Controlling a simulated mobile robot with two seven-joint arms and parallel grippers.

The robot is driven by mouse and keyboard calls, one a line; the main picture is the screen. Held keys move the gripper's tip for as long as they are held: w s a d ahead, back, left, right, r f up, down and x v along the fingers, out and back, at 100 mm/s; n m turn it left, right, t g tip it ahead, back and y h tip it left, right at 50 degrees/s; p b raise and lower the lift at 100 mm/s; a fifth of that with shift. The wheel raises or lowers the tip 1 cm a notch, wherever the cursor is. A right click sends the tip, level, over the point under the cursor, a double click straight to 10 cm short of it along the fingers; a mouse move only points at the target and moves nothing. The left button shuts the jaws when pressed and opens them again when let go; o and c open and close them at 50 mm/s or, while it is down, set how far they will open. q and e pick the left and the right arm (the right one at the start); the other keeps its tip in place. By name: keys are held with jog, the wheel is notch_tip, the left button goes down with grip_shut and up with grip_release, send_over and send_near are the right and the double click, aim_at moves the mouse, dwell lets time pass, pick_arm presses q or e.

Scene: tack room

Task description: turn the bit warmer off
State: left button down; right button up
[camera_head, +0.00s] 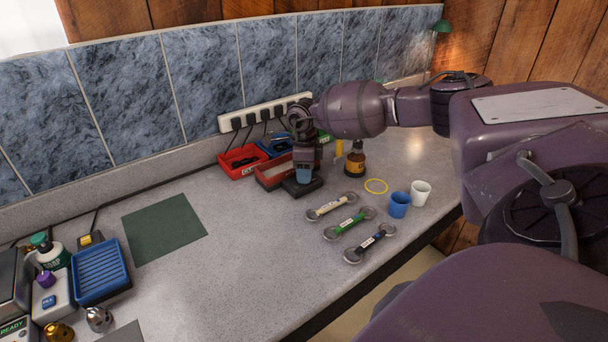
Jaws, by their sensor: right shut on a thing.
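My right gripper (304,161) points down at the back middle of the counter, shut on a small blue part (303,176). This part is right at a low dark base (301,188) on the counter; I cannot tell whether it belongs to the base. The gripper hides most of it. No label marks the bit warmer clearly. A device with a "READY" panel (13,328) is cut off at the lower left edge. A white power strip (265,114) with several dark plugs lies along the back wall. My left gripper is not in view.
A blue tray (100,270) is left. The counter middle is clear beside a green mat (163,228).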

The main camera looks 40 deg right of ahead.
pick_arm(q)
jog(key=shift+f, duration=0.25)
pick_arm(e)
jog(key=shift+n, duration=0.5)
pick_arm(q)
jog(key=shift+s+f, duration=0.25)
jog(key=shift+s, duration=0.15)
pick_arm(e)
jog(key=o, duration=0.9)
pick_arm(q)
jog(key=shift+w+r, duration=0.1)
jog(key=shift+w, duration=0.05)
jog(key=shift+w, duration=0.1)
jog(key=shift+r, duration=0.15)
pick_arm(e)
jog(key=shift+r, duration=0.1)
